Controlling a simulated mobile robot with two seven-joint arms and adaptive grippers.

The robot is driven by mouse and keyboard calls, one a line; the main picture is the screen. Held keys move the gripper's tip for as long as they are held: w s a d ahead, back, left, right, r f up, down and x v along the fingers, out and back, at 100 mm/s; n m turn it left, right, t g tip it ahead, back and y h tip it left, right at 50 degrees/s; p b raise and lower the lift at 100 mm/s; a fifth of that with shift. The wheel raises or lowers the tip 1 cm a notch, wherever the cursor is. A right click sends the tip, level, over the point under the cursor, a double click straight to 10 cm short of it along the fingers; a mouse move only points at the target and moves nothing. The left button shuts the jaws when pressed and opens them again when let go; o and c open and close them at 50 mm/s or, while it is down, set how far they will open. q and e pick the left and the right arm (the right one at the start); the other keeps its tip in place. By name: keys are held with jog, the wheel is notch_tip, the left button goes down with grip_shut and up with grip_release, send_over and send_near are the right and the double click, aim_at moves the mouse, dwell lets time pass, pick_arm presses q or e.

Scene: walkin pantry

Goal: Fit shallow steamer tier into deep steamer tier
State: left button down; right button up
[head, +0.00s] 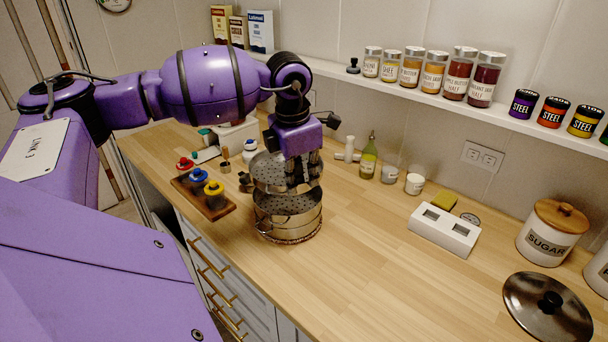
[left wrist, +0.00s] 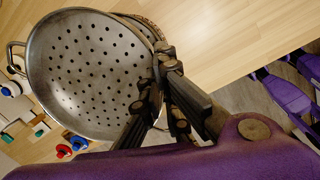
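The shallow steamer tier (head: 270,168) is a round metal pan with a perforated bottom. It is above the deep steamer tier (head: 288,224), a wider-looking metal pan standing on the counter with a perforated floor showing inside. My left gripper (head: 303,178) points down and is shut on the right side of the shallow tier's rim. In the left wrist view the shallow tier (left wrist: 90,75) fills the left half, with a loop handle at its left, and the gripper's fingers (left wrist: 155,85) meet its rim. The deep tier is mostly hidden behind it there. My right gripper is not in view.
A wooden board (head: 203,197) with coloured-topped items lies left of the tiers. An oil bottle (head: 369,160) and small jars stand behind to the right. A white two-slot block (head: 444,230), a sugar canister (head: 553,233) and a lid (head: 547,308) are further right. The counter's middle is clear.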

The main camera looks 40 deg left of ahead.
aim_at(301, 192)
pick_arm(q)
notch_tip(301, 192, down, 3)
jog(key=shift+b, duration=0.3)
jog(key=shift+f, duration=0.35)
jog(key=shift+f+b, duration=0.3)
jog(key=shift+f, duration=0.3)
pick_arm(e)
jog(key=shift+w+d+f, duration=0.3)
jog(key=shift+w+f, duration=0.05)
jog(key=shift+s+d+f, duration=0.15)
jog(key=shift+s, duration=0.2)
pick_arm(q)
jog(key=shift+f, duration=0.1)
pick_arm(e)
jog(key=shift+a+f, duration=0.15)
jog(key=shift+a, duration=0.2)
pick_arm(q)
jog(key=shift+f, duration=0.3)
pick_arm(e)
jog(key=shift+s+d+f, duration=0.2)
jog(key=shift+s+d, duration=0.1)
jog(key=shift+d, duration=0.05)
pick_arm(q)
jog(key=shift+f, duration=0.1)
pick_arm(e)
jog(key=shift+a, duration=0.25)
